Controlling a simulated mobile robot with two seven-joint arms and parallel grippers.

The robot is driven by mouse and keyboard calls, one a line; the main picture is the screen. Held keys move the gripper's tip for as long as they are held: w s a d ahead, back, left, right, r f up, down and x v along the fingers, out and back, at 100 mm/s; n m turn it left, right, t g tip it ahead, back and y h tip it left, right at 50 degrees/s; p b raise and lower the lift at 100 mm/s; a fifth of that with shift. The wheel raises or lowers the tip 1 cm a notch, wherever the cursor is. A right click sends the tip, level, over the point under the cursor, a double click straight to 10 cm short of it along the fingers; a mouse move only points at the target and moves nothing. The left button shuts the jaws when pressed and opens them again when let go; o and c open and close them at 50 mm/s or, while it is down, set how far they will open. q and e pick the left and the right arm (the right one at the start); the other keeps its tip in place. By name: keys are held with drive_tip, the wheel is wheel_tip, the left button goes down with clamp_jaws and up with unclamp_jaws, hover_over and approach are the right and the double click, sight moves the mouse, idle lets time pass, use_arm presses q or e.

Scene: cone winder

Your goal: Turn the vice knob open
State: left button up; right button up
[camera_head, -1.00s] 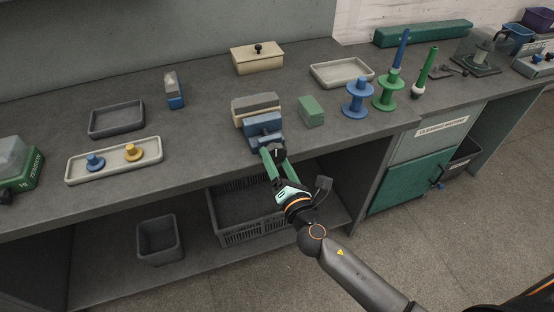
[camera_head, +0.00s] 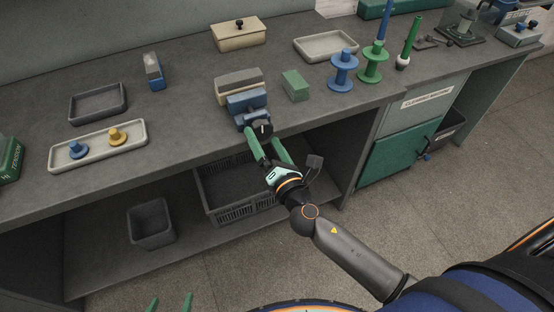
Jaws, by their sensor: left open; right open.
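The blue vice (camera_head: 247,103) stands at the front edge of the bench, with a cream and grey block (camera_head: 238,86) at its back. Its dark knob (camera_head: 262,128) faces the front. My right gripper (camera_head: 261,134) is at the knob, with its green fingers apart and their tips to either side of it. I cannot tell whether the fingers touch the knob. My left gripper (camera_head: 170,303) shows only as two green fingertips at the bottom edge, apart and empty, far from the vice.
A green block (camera_head: 295,85) and blue and green spools (camera_head: 343,70) stand to the right of the vice. A tray with two small knobbed pieces (camera_head: 98,146) lies to the left. A grey crate (camera_head: 222,205) and a bin (camera_head: 151,223) sit on the shelf below.

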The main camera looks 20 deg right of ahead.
drive_tip(key=s+b, duration=0.2)
drive_tip(key=s, duration=0.9)
drive_tip(key=shift+d, duration=0.15)
drive_tip(key=s+f+m+g+p, duration=0.2)
drive_tip(key=f+m, duration=0.3)
drive_tip(key=m, duration=0.3)
drive_tip(key=s+f+m+g+y+p, duration=0.1)
drive_tip(key=s+f+m+g, duration=0.3)
drive_tip(key=m, duration=0.5)
drive_tip(key=s+f+m+g+p, duration=0.2)
drive_tip(key=s+f+m+p, duration=0.1)
drive_tip(key=s+f+m, duration=0.2)
wheel_tip(320, 180, down, 2)
drive_tip(key=d+m, duration=0.1)
drive_tip(key=m, duration=0.2)
drive_tip(key=shift+m+g+y, duration=0.3)
drive_tip(key=shift+g+y, duration=0.1)
